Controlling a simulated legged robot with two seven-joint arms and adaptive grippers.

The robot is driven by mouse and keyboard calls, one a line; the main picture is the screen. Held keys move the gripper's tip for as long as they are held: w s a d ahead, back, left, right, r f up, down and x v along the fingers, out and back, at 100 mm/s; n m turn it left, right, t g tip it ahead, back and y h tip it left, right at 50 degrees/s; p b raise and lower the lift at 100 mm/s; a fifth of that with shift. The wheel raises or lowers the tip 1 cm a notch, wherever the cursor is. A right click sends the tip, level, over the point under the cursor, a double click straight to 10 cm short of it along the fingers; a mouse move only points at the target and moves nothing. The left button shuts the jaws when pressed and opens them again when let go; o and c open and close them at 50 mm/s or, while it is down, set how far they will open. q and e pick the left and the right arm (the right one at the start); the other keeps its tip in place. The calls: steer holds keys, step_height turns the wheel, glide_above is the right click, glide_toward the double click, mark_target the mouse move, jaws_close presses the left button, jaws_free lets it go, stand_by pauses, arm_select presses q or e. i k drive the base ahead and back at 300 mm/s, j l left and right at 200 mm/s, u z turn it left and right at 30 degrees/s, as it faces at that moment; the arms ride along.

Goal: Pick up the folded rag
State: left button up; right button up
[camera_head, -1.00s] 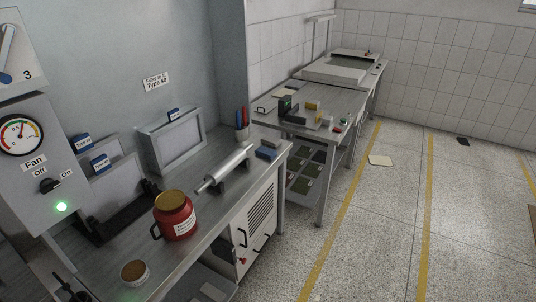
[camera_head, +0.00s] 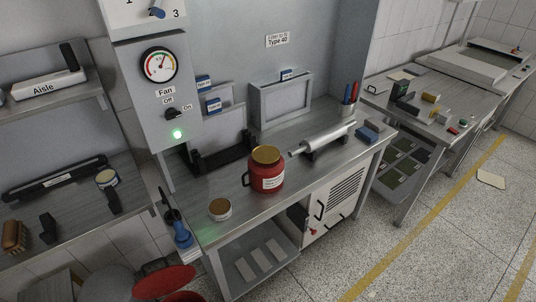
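I cannot tell for sure which thing is the folded rag. A flat cream piece (camera_head: 491,178) lies on the floor at the right, beside the yellow line; it may be a rag or paper. Several pale flat pieces (camera_head: 262,260) lie on the lower shelf under the near workbench, too small to tell apart as cloth or card. Neither of my grippers is in view.
The steel workbench (camera_head: 225,190) bears a red jar (camera_head: 267,178), a small round tin (camera_head: 220,209) and a roller (camera_head: 328,138). A red bin lid (camera_head: 165,283) is at the bottom left. Shelves (camera_head: 70,195) stand left. Open floor (camera_head: 440,255) lies right.

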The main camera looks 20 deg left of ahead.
mark_target(364, 132)
steer(key=i+l+u, duration=0.1)
steer(key=u, duration=0.35)
steer(key=i+l+u, duration=0.15)
steer(key=u, duration=0.3)
steer(key=i+l+u, duration=0.2)
steer(key=u, duration=0.2)
